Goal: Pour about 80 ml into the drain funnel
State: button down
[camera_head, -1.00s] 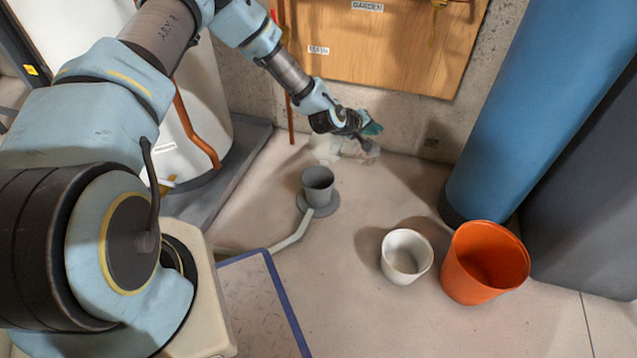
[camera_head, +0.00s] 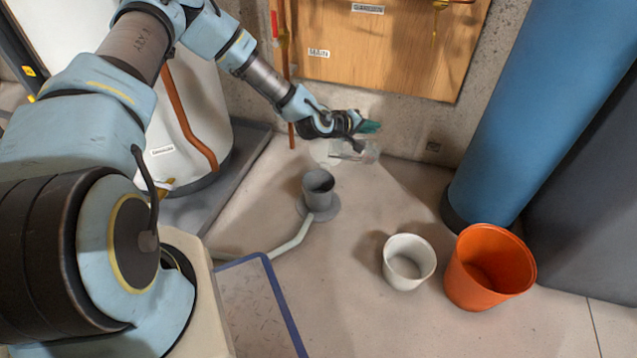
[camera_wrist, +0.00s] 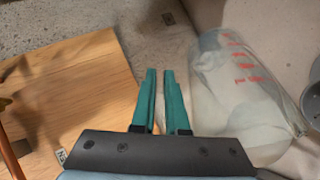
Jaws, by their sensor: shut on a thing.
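A clear measuring jug (camera_head: 364,154) with red marks is at my gripper, up near the back wall. It also fills the right part of the wrist view (camera_wrist: 238,88), where it looks tilted. My gripper (camera_head: 368,127) has teal fingers (camera_wrist: 162,75), close together and shut on the jug; the exact grip point on it is hard to see. The grey drain funnel (camera_head: 318,182) stands upright on the floor, nearer the head camera and left of the jug. The jug is apart from the funnel. I cannot make out the liquid level or any stream.
A white pot (camera_head: 408,262) and an orange bucket (camera_head: 487,268) stand on the floor at right. A blue cylinder (camera_head: 540,110) rises behind them. A wooden panel (camera_head: 385,45) hangs on the back wall. A pale pipe (camera_head: 291,243) runs from the funnel. Floor between funnel and pot is clear.

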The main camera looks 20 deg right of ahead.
jog(key=shift+a+r+b, duration=0.1)
jog(key=shift+r+b, duration=0.1)
jog(key=shift+b, duration=0.1)
dwell(0.6)
jog(key=shift+w+a+h+b, duration=0.15)
jog(key=shift+a+h+b, duration=0.35)
jog(key=shift+b, duration=0.45)
jog(key=shift+d+r, duration=0.1)
jog(key=shift+d, duration=0.3)
jog(key=shift+a+b, duration=0.1)
jog(key=shift+b, duration=0.2)
jog(key=shift+n+h, duration=0.3)
